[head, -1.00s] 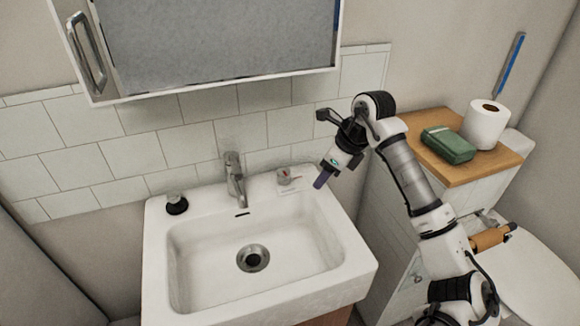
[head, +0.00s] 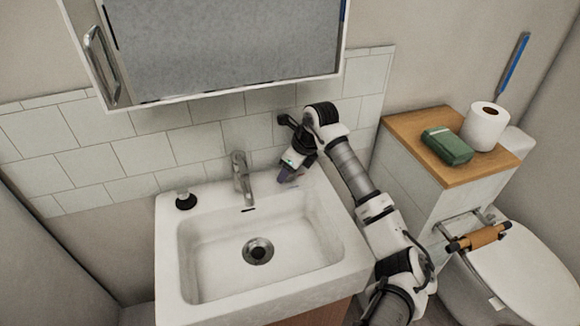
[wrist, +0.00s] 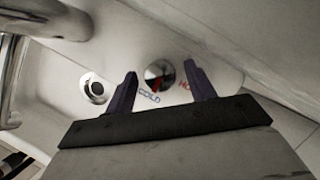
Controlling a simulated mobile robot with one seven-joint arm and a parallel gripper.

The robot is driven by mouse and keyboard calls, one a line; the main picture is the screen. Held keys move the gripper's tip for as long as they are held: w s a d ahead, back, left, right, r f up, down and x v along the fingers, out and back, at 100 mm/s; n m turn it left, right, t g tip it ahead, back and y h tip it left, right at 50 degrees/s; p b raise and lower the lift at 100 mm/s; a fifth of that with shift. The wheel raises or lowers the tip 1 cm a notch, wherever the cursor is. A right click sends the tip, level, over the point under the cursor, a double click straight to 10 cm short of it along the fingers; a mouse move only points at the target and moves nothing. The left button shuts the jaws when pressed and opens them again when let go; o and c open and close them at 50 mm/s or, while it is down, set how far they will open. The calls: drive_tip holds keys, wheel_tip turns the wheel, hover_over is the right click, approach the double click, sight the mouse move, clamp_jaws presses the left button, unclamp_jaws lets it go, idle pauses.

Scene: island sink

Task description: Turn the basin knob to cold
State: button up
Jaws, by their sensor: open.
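The basin knob (wrist: 158,72) is a round chrome knob on the white sink rim, in the wrist view. A blue COLD label (wrist: 149,96) lies just left of and below it. A red label (wrist: 186,85), partly hidden by the right finger, starts with HO. My gripper (wrist: 160,69) is open, with one dark finger on each side of the knob in that view; I cannot tell whether either touches it. In the head view my gripper (head: 287,176) is over the sink's back right corner and hides the knob.
The tap (head: 241,178) stands left of my gripper, with a black-based fitting (head: 186,199) farther left. The white basin (head: 190,262) is empty. The mirror cabinet (head: 215,50) hangs above. A wooden-topped unit (head: 425,125) with a green box (head: 447,146) stands at right.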

drive_tip(key=shift+c, duration=0.4)
drive_tip(key=c, duration=0.9)
drive_tip(key=shift+f+b, duration=0.15)
drive_tip(key=shift+b, duration=0.3)
drive_tip(key=shift+m+h+b, duration=0.3)
drive_tip(key=shift+m, duration=0.4)
drive_tip(key=o, duration=1)
drive_tip(key=shift+t, duration=0.3)
drive_tip(key=b+v, duration=0.1)
drive_tip(key=v, duration=0.4)
drive_tip(key=shift+w+d+b, duration=0.1)
drive_tip(key=shift+b, duration=0.25)
drive_tip(key=s+d+b, duration=0.1)
drive_tip(key=s+d, duration=0.1)
drive_tip(key=d, duration=0.1)
drive_tip(key=s+d+b, duration=0.2)
drive_tip(key=s+d, duration=0.1)
drive_tip(key=s+d+b, duration=0.1)
drive_tip(key=s+d, duration=0.1)
drive_tip(key=d, duration=0.1)
drive_tip(key=shift+s+d, duration=0.1)
drive_tip(key=shift+s, duration=0.3)
